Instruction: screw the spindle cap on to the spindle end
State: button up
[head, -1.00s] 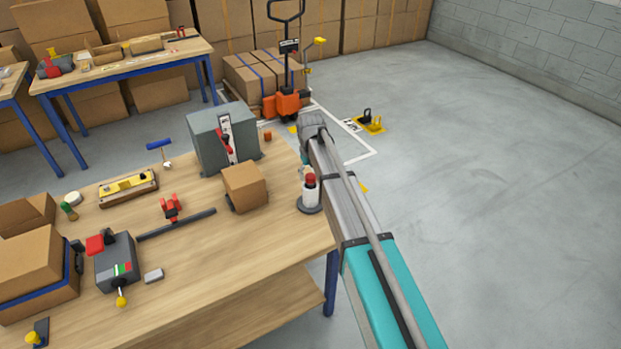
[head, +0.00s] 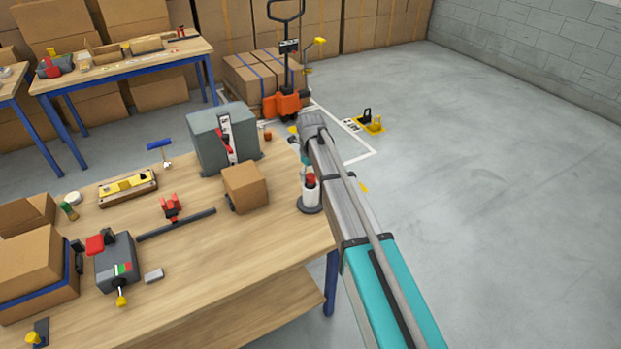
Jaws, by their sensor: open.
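A white upright cylinder with a red top (head: 310,185) stands on a round dark base at the right edge of the workbench. It may be the spindle, but I cannot tell its end from a cap. A small orange-brown piece (head: 267,135) lies at the bench's far edge, right of the grey machine; I cannot tell whether it is the spindle cap. My gripper (head: 304,171) is open, just above or behind the red top. It is small and mostly hidden by my arm, and I cannot see anything held or any contact.
The workbench (head: 220,255) carries a grey machine (head: 208,145), a small carton (head: 245,187), a red-clamped bar (head: 172,211), a grey switch box (head: 117,265) and a yellow level-like tool (head: 128,187). A pallet jack (head: 288,103) stands behind.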

jog(key=n, duration=0.5)
dwell(0.6)
jog(key=shift+n, duration=0.7)
jog(key=n, duration=0.6)
jog(key=shift+n, duration=1.2)
jog(key=n, duration=0.9)
jog(key=shift+n, duration=0.4)
